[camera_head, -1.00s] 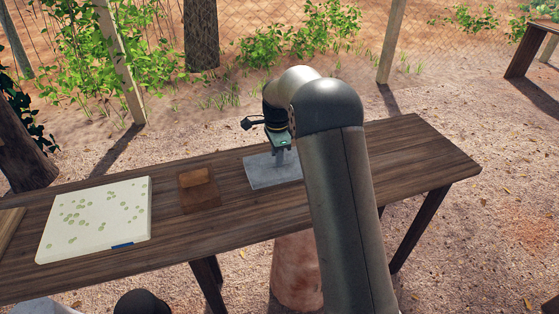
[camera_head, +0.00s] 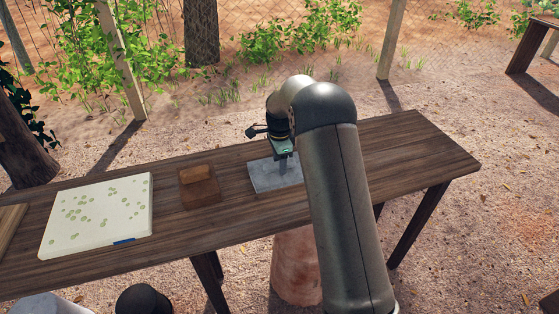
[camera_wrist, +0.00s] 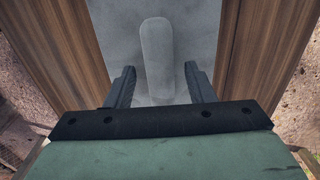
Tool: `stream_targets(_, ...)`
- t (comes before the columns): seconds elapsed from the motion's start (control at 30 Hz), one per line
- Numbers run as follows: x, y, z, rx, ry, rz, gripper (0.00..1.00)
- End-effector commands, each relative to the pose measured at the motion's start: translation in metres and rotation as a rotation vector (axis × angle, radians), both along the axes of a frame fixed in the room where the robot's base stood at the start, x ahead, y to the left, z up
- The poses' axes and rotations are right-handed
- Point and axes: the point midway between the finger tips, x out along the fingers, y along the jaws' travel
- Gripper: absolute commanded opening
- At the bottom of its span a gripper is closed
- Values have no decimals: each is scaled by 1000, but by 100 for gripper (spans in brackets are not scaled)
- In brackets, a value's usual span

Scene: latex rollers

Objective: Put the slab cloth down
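A grey, round-ended roll of cloth (camera_wrist: 157,50), which I take to be the slab cloth, lies on or just above the grey slab (camera_wrist: 115,20) in the wrist view. The slab (camera_head: 264,178) rests on the wooden table in the head view. My gripper (camera_wrist: 160,86) points down over the slab, its two dark fingers on either side of the roll's near end. A gap shows between each finger and the roll, so the gripper looks open. In the head view my gripper (camera_head: 283,160) is above the slab, partly beside my arm. Whether the roll touches the slab is hard to tell.
A brown block (camera_head: 199,187) stands on the table (camera_head: 400,165) left of the slab. A white board with green spots (camera_head: 97,215) and a blue mark lies further left. The table is bare to the right of my arm.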

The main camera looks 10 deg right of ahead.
Motion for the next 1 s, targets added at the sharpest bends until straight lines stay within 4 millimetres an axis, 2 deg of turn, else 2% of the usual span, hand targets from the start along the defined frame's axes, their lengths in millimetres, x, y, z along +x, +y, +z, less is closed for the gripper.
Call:
stream_targets(0.2, 0, 0, 1, 0, 0, 0, 49)
stream_targets(0.37, 1, 0, 11, 0, -2, 0, 49)
stream_targets(0.8, 1, 0, 98, -1, -4, 0, 49)
stream_targets(1.0, 0, 0, 120, 0, -1, 0, 49)
